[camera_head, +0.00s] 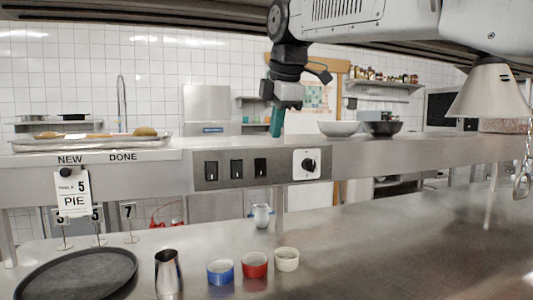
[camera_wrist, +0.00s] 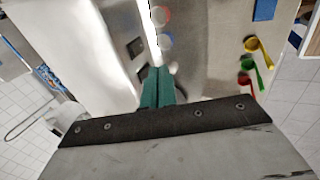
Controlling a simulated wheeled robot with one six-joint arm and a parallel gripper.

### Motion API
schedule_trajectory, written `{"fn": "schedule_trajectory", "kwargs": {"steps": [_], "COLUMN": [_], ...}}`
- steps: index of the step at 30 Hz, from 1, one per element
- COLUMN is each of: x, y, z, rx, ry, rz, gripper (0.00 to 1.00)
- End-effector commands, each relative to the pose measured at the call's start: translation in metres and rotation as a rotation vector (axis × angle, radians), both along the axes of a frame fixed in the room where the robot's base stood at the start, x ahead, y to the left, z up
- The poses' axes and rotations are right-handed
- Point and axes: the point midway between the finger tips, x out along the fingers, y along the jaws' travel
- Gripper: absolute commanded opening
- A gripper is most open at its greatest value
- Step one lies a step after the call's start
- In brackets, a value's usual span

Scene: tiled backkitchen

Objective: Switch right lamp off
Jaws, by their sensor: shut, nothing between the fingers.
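The right lamp (camera_head: 492,92) is a pale conical shade hanging at the right of the head view. I cannot tell whether it is lit. A chain with a metal ring (camera_head: 521,187) hangs at its right. A panel on the shelf front carries three black rocker switches: left (camera_head: 211,171), middle (camera_head: 237,169) and right (camera_head: 260,168). A black knob on a white plate (camera_head: 308,164) sits to their right. My gripper (camera_head: 276,124) points down with teal fingertips shut and empty, above and slightly right of the right switch. The fingertips also show in the wrist view (camera_wrist: 157,86).
Two bowls (camera_head: 339,128) stand on the shelf right of my gripper, and a baking tray (camera_head: 85,144) lies on its left. Below, the steel counter (camera_head: 400,235) holds a black round tray (camera_head: 78,275), a metal cup (camera_head: 168,272) and small coloured pots (camera_head: 255,265). The counter's right side is clear.

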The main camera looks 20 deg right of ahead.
Motion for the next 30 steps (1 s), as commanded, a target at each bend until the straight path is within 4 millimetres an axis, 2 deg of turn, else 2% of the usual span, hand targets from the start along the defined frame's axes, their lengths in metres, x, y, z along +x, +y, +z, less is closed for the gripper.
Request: {"fn": "schedule_trajectory", "kwargs": {"steps": [5, 17, 21, 24, 30], "x": [0.007, 0.042, 0.065, 0.074, 0.081], "y": [0.0, -0.002, -0.002, -0.003, -0.003], "z": [-0.017, -0.093, -0.088, -0.086, -0.085], "rx": [0.001, 0.001, 0.0, 0.0, 0.0], "ry": [0.004, 0.005, 0.0, 0.0, 0.0], "rz": [-0.001, -0.001, -0.001, -0.001, -0.001], "gripper": [0.0, 0.0, 0.0, 0.0, 0.0]}}
